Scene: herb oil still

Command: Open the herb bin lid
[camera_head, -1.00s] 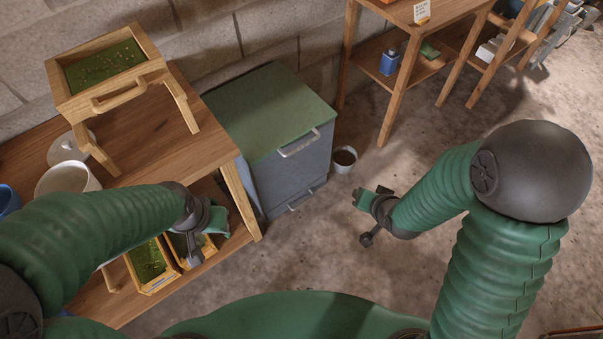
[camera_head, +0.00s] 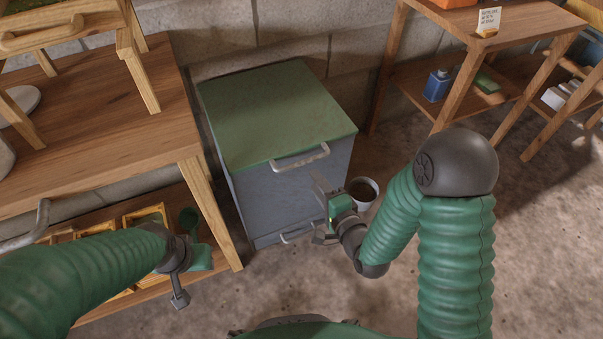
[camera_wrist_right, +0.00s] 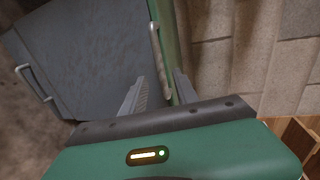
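The herb bin (camera_head: 285,203) is a grey-blue box with a green lid (camera_head: 275,110), and the lid lies shut. A pale bar handle (camera_head: 300,159) is on the lid's front edge. My right gripper (camera_head: 318,211) is open and empty in front of the bin, below and right of that handle. In the right wrist view, the lid handle (camera_wrist_right: 158,62) lines up between the spread fingers (camera_wrist_right: 160,88), apparently beyond their tips. My left gripper (camera_head: 183,258) is by the bench's lower shelf, away from the bin; its finger spacing is unclear.
A wooden bench (camera_head: 100,150) stands close left of the bin. A small bucket (camera_head: 363,191) stands on the floor at the bin's right, just behind my right gripper. A wooden shelf unit (camera_head: 470,70) is at the back right. The floor at right is clear.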

